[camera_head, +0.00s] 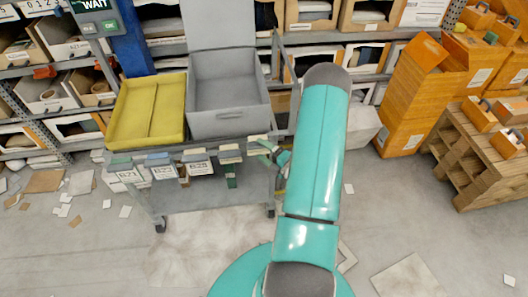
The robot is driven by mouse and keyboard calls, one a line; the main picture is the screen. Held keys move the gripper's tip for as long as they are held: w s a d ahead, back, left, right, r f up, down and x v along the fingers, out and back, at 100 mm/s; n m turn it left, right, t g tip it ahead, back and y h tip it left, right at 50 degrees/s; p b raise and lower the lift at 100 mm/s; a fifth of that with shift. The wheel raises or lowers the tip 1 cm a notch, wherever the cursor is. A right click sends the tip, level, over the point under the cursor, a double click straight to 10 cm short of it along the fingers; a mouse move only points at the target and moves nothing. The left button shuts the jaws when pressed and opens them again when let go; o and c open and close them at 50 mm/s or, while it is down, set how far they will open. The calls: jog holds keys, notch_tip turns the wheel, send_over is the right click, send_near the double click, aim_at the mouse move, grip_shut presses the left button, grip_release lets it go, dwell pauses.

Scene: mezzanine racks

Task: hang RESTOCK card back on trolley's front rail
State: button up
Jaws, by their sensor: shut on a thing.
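The grey trolley (215,196) stands in front of the racks, with its front rail (142,158) facing me. Several pale cards with printed codes, such as this one (163,172), hang along the rail. I cannot read RESTOCK on any card, nor tell whether the held thing touches the rail.
A yellow tray (150,112) and a grey open bin (228,124) sit on the trolley. Orange boxes (405,95) and a wooden pallet stack (470,172) stand at the right. Loose cardboard and paper scraps litter the left floor.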

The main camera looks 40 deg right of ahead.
aim_at(258, 153)
jog(key=shift+f, duration=0.65)
jog(key=shift+f, duration=0.35)
jog(key=shift+f, duration=0.5)
jog(key=o, duration=1)
jog(key=shift+s, duration=0.1)
jog(key=s, duration=0.4)
jog(key=s+d, duration=0.1)
jog(key=s, duration=0.8)
jog(key=shift+s+d+r, duration=0.1)
jog(key=shift+s+d, duration=0.1)
jog(key=shift+s, duration=0.1)
